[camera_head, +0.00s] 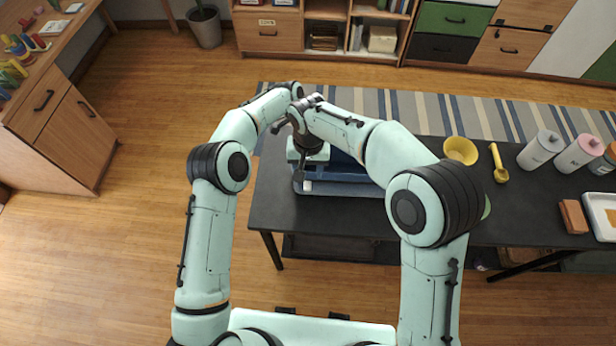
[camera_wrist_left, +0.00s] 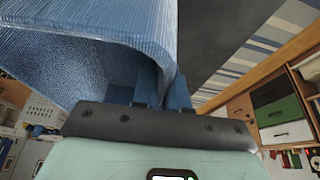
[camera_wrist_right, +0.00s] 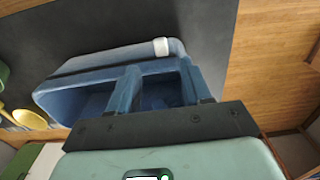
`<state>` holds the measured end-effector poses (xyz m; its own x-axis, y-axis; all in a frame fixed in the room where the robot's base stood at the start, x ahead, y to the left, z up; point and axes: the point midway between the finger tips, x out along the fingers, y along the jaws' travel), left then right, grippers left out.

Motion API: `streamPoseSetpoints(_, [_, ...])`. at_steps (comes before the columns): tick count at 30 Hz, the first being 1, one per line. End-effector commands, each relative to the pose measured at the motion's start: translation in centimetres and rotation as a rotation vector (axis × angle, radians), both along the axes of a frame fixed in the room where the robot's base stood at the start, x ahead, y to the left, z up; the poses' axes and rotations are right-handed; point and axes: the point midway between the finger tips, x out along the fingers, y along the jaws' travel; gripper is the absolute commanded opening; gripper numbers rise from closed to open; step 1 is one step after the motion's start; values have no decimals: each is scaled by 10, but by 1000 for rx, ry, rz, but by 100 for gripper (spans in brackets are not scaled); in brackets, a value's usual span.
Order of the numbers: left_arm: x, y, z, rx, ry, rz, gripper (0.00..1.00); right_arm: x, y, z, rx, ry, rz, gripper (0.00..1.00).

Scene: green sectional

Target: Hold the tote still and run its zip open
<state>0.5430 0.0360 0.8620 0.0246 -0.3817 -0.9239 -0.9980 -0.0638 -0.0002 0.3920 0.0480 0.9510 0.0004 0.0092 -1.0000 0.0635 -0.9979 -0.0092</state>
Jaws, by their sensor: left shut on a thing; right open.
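The blue tote (camera_head: 345,182) lies on the dark table and is partly hidden by my arms in the head view. In the right wrist view it is a box-like blue body (camera_wrist_right: 75,88) with a dark line along its upper side. A small white pull (camera_wrist_right: 161,46) sits near one corner, and it also shows in the head view (camera_head: 307,186). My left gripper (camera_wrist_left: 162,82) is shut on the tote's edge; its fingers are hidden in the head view. My right gripper (camera_head: 304,176) is open above the tote, close to the white pull, which is not between its fingers.
A yellow bowl (camera_head: 460,150) and a yellow scoop (camera_head: 498,163) lie to the right on the table. Bottles (camera_head: 541,149), a brown block (camera_head: 573,216) and a white tray (camera_head: 603,213) are farther right. The table's left edge is close to the tote.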

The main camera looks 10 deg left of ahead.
Motion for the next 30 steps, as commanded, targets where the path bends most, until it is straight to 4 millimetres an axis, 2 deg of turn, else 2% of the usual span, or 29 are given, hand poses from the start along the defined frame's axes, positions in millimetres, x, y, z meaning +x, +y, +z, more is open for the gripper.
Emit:
streamPoseSetpoints(3, [0,0,1,-1,-1,0,0,0,1,21,2,-3,0,49])
streamPoseSetpoints(7, [0,0,1,-1,-1,0,0,0,0,33,0,-1,0,49])
streamPoseSetpoints(20, [0,0,1,-1,-1,0,0,0,0,38,0,0,0,49])
streamPoseSetpoints(21, [0,0,1,-1,-1,0,16,0,0,38,0,0,0,49])
streamPoseSetpoints(24, [0,0,0,-1,-1,0,43,0,0,38,0,0,0,49])
streamPoseSetpoints(30, [0,0,0,0,0,0,43,0,0,37,-1,1,0,49])
